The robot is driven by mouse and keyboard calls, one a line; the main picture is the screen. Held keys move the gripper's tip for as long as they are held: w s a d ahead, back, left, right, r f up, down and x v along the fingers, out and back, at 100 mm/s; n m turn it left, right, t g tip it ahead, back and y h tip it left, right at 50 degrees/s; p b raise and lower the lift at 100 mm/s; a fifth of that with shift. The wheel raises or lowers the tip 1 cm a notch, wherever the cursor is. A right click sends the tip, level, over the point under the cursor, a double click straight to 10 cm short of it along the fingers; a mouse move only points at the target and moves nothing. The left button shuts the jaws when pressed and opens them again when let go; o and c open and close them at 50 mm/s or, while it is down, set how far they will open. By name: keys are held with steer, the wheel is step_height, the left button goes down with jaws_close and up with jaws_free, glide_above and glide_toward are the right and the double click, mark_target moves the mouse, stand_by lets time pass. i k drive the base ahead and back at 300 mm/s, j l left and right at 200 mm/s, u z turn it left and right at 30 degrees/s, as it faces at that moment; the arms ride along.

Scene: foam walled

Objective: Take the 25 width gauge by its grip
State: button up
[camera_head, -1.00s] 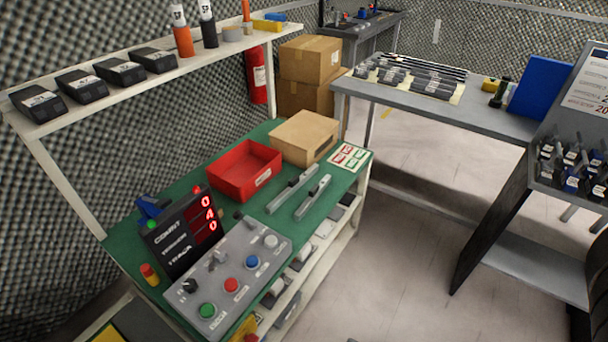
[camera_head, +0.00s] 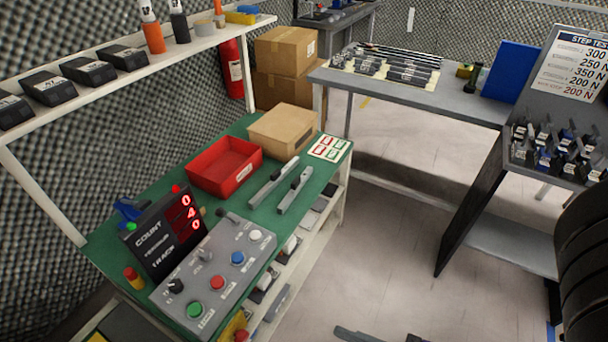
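Two slim grey bar-shaped tools lie side by side on the green bench top (camera_head: 232,222). The left bar (camera_head: 273,181) and the right bar (camera_head: 294,191) each carry a raised part. Either could be a width gauge, but no number is legible, so I cannot tell which is the 25. Nothing is touching them. Dark shapes (camera_head: 358,336) at the bottom edge may be the tip of my gripper, far below and apart from the bars. They are cut off, so its opening does not show.
The red bin (camera_head: 225,168), cardboard box (camera_head: 282,130) and marked card (camera_head: 330,147) sit close around the bars. A grey control box (camera_head: 213,275) with buttons and a count display (camera_head: 168,235) stand nearer. A black ribbed object (camera_head: 582,250) is at right. Floor between is clear.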

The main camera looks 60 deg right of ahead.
mark_target(298, 182)
steer(key=i+l+z, duration=0.15)
steer(key=i+z, duration=0.2)
steer(key=i, duration=0.15)
steer(key=i+z, duration=0.3)
steer(key=i, duration=0.25)
